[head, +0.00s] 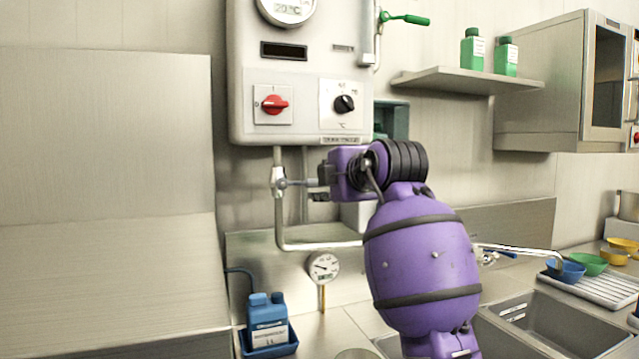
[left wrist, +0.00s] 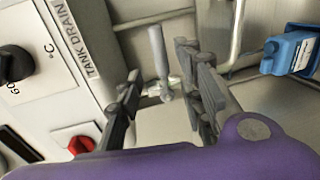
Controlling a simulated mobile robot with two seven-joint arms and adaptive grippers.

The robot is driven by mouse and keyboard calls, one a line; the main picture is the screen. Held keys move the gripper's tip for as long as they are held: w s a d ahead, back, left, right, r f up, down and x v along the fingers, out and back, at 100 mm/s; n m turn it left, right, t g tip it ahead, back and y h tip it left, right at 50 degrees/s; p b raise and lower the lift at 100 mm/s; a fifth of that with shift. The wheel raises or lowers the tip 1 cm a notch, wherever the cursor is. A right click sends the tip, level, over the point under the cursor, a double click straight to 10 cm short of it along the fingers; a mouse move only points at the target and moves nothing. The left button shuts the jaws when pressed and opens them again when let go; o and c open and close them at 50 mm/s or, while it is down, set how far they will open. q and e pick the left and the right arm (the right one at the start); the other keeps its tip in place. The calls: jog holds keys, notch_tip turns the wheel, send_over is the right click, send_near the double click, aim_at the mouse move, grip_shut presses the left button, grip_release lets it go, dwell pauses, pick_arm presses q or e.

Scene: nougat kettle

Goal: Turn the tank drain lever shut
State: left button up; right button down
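The tank drain lever (head: 298,183) is a grey handle on a valve (head: 278,181) in the pipe below the control box. In the head view it points right, toward my left gripper (head: 317,187). In the left wrist view the lever (left wrist: 158,50) stands between the two dark fingers of the gripper (left wrist: 162,92), which are apart. I cannot tell whether either finger touches it. The TANK DRAIN label (left wrist: 75,35) is on the box's edge. My purple left arm hides part of the wall behind. My right gripper is not in view.
The control box (head: 300,60) with a red knob (head: 274,104) and a black knob (head: 344,104) hangs just above. A dial gauge (head: 323,267) and a blue canister (head: 267,318) are below. A green-handled lever (head: 408,19) is at upper right. A sink (head: 555,322) lies right.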

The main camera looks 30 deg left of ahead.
pick_arm(q)
jog(key=v, duration=0.5)
dwell(0.5)
